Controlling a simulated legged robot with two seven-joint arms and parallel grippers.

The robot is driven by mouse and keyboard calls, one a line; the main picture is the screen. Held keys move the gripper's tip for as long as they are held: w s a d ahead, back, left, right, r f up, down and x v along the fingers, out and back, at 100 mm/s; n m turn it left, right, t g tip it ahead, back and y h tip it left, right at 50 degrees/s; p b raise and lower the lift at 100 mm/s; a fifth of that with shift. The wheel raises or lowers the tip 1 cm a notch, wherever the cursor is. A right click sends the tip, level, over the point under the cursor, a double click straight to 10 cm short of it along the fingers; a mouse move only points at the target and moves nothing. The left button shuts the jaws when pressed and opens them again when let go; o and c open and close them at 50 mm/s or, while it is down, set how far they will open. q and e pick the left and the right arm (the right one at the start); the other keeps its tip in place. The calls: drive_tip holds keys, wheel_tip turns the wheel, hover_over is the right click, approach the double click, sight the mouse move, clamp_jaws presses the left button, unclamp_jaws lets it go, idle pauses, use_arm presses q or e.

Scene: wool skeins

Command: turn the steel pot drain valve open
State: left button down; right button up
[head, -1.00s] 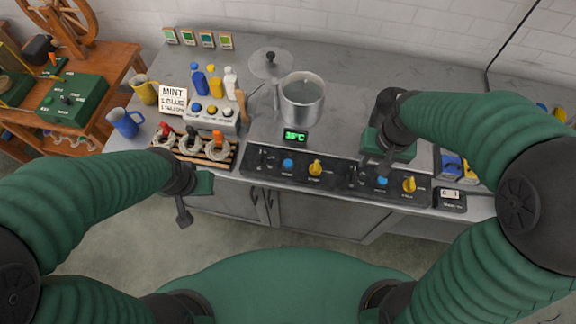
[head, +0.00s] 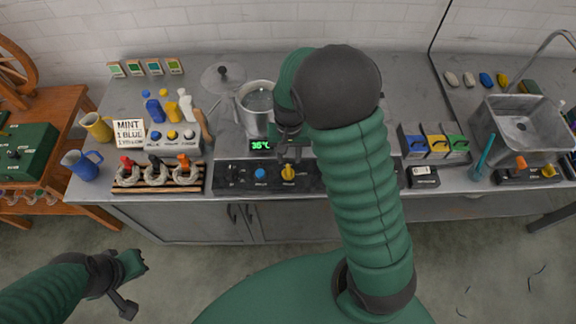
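The steel pot (head: 254,98) stands on the counter in the head view, partly hidden behind my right arm. My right gripper (head: 290,158) points down in front of the pot's right side, just above the yellow knob (head: 288,173) on the black control panel. Whether it touches anything is unclear, and its finger gap cannot be made out. A blue knob (head: 260,174) sits left of the yellow one. I cannot pick out the drain valve; the pot's lower right is hidden. My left gripper (head: 138,262) is over the floor at lower left, away from the counter, its fingers unclear.
A green display (head: 262,145) stands by the pot. A rack of skeins (head: 155,180), bottles and jugs lie left. Right are coloured boxes (head: 437,145) and a sink (head: 520,125). My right arm covers the panel's right part.

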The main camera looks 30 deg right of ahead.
sight(288, 169)
drive_tip(key=f, duration=0.6)
drive_tip(key=shift+a, duration=0.3)
drive_tip(key=shift+d, duration=0.2)
drive_tip(key=shift+c, duration=0.7)
drive_tip(key=shift+a, duration=0.1)
clamp_jaws()
